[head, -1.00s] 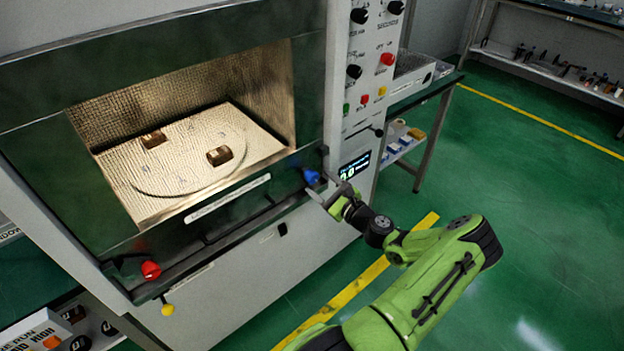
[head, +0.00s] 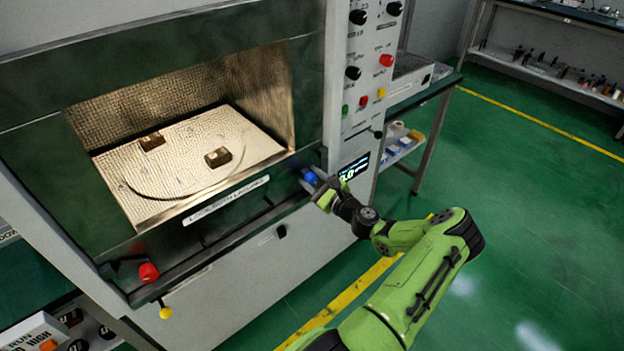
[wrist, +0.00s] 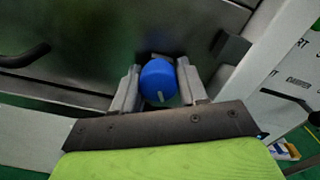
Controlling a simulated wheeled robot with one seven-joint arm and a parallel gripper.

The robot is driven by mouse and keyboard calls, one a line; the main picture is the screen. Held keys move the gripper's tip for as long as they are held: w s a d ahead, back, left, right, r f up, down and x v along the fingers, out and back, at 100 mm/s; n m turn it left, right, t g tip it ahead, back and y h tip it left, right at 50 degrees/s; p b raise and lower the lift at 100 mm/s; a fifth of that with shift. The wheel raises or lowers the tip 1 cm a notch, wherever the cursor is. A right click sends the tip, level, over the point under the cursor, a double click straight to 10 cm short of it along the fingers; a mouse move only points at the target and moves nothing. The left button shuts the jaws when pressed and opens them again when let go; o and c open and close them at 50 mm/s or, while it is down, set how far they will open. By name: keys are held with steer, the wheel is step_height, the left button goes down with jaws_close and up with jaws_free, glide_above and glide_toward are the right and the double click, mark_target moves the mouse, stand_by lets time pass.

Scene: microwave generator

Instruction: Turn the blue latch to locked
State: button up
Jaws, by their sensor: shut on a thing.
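The blue latch (head: 310,176) is a round knob at the lower right corner of the open microwave chamber's front. In the wrist view the blue latch (wrist: 158,80) sits between the two grey fingers, with a pale mark on its lower edge. My gripper (head: 316,184) reaches it from the lower right in the head view. In the wrist view my gripper (wrist: 157,88) is shut on the latch, one finger at each side. In the head view the fingers partly cover the latch.
A red knob (head: 149,273) and a yellow knob (head: 165,312) are at the front's lower left. A small display (head: 353,168) and a panel of knobs and buttons (head: 370,60) stand right of the latch. The green floor (head: 520,230) at right is clear.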

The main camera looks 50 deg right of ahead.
steer(key=shift+a+f+n, duration=0.1)
steer(key=shift+n, duration=0.5)
steer(key=n+b, duration=0.1)
steer(key=n, duration=0.2)
steer(key=shift+f+n, duration=0.1)
steer(key=shift+n, duration=0.2)
steer(key=n+b, duration=0.2)
steer(key=n, duration=0.2)
steer(key=shift+b, duration=0.4)
steer(key=n+b, duration=0.5)
steer(key=n, duration=0.1)
steer(key=shift+n, duration=0.3)
steer(key=shift+r+n+b, duration=0.2)
steer(key=shift+n+b, duration=0.9)
steer(key=shift+n, duration=0.1)
steer(key=shift+r, duration=0.1)
steer(key=o, duration=1)
steer(key=shift+s, duration=0.1)
